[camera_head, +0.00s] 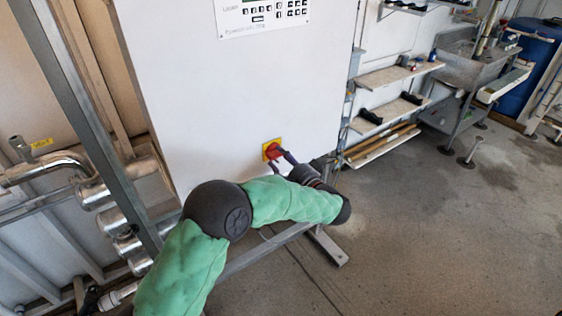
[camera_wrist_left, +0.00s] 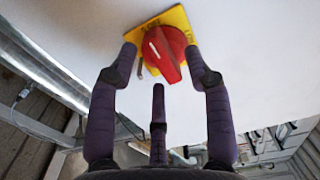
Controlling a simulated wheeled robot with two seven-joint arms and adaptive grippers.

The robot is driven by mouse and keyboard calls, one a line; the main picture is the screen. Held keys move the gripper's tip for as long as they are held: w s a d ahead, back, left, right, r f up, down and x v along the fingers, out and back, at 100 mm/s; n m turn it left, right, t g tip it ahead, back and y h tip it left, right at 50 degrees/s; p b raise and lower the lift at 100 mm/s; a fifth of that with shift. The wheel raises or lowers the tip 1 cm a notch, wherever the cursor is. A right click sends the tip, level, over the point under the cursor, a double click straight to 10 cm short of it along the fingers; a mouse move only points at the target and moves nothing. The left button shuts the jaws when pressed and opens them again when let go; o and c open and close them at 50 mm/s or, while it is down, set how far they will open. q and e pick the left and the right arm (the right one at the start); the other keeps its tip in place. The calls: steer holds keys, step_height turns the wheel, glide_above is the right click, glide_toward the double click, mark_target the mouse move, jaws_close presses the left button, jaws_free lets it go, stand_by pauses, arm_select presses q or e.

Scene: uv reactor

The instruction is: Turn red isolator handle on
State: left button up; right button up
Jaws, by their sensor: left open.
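The red isolator handle (camera_head: 273,150) is a red rotary knob on a yellow plate, low on the front of a white cabinet (camera_head: 240,90). In the left wrist view the red handle (camera_wrist_left: 166,52) sits on its yellow plate (camera_wrist_left: 182,18), with its grip ridge slanting down to the right. My left gripper (camera_head: 284,160) is at the handle in the head view. In the left wrist view its dark fingers (camera_wrist_left: 162,66) are open, one tip on each side of the handle and a third below it. Whether the tips touch the handle I cannot tell. My right gripper is out of view.
A control panel (camera_head: 262,14) is at the cabinet top. Metal pipes (camera_head: 75,170) and a frame post (camera_head: 95,120) stand left. Shelves (camera_head: 395,75), a steel sink (camera_head: 470,60) and a blue barrel (camera_head: 525,65) stand right. The floor (camera_head: 450,220) at the right is mostly clear.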

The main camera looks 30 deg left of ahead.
arm_select(q)
steer(key=shift+w+a, duration=0.1)
steer(key=shift+a, duration=0.2)
